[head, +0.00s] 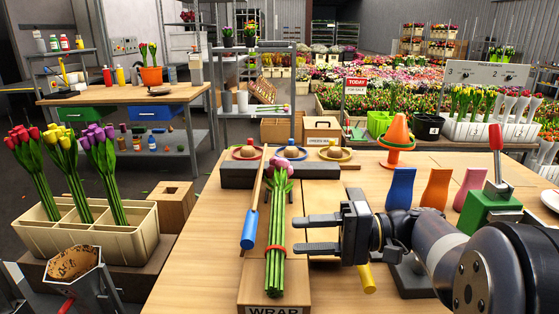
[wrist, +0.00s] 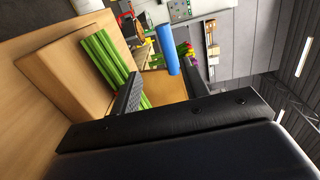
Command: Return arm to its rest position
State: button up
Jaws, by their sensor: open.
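My gripper (head: 322,234) is open and empty, just right of a bunch of pink tulips (head: 275,220). The bunch has a red band round its green stems and lies on the wooden block marked WRAP (head: 275,310). In the wrist view the green stems (wrist: 112,62) show beyond my gripper (wrist: 160,85), close to one finger; I cannot tell whether they touch. My arm reaches in from the right of the head view. The flower heads are not clear in the wrist view.
A blue-handled tool (head: 250,225) lies left of the bunch. A cream divided crate (head: 95,238) with red, yellow and purple tulips stands at left. Blue, orange and pink vases (head: 436,188) and a green lever press (head: 490,208) stand at right. An orange cone (head: 397,135) is behind.

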jog(key=a, duration=0.8)
jog(key=shift+w+a+f+b, duration=0.15)
jog(key=shift+w+a+b, duration=0.15)
jog(key=shift+b, duration=0.1)
jog(key=shift+d, duration=0.1)
